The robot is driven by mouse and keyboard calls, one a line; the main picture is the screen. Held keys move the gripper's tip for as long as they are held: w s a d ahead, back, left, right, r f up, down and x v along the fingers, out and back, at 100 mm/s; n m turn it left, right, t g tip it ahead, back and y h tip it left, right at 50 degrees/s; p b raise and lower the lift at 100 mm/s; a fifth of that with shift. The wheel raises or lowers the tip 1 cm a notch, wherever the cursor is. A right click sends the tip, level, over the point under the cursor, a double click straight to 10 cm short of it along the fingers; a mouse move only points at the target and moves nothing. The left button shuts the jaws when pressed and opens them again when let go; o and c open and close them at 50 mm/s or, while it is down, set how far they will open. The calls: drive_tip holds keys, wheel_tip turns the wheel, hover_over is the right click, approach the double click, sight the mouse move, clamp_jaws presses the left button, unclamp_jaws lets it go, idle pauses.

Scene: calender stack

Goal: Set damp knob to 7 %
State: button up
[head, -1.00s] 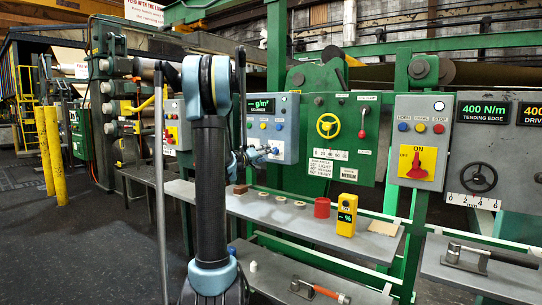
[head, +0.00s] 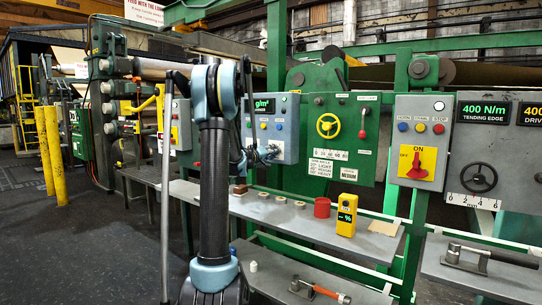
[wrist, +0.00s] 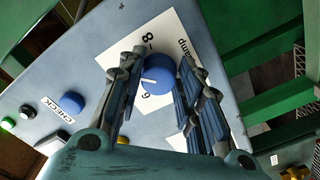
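The blue damp knob (wrist: 158,80) sits on a white label (wrist: 172,38) printed with "damp", "6" and "8" in the wrist view. Its white pointer line points left in that picture, on the side of the 6 and 8. My gripper (wrist: 161,55) has its two fingers apart, one on each side of the knob. I cannot tell whether either finger touches it. In the head view my gripper (head: 268,153) is at the lower front of the grey box (head: 284,128) with the "g/m²" display. The damp knob is hard to make out there.
A blue button (wrist: 72,102) marked "CHECK" is left of the knob in the wrist view. Below the box a shelf (head: 265,213) holds a red cylinder (head: 322,207) and a yellow meter (head: 346,215) showing "- %". Green machine frames stand close to the right.

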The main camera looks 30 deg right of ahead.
drive_tip(key=c, duration=0.3)
drive_tip(key=shift+n, duration=1)
drive_tip(key=o, duration=1.1)
drive_tip(key=shift+c, duration=0.2)
